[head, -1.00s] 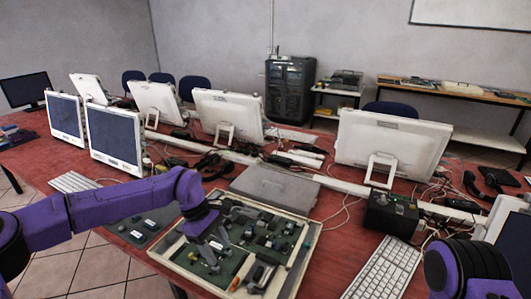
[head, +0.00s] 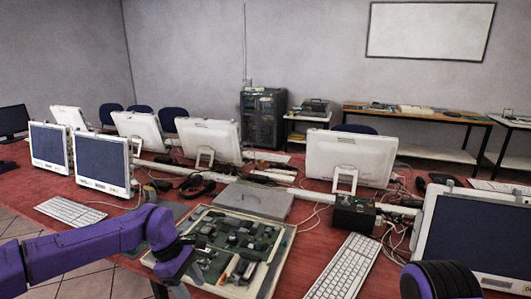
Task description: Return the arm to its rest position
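My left arm comes in from the left, and its gripper (head: 188,268) hangs low at the left part of a framed circuit board (head: 262,233). Its fingers are small and blend with the board's parts, so I cannot tell whether they are open or shut, or whether they touch anything. Of my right arm only a purple and black link shows at the bottom right. Its gripper is outside the picture.
The red table (head: 318,239) carries several white monitors, a white keyboard (head: 343,266), a black box (head: 355,213) and a grey flat case (head: 253,201) behind the board. Loose cables (head: 398,240) lie at the right. A second keyboard (head: 71,211) lies at the left.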

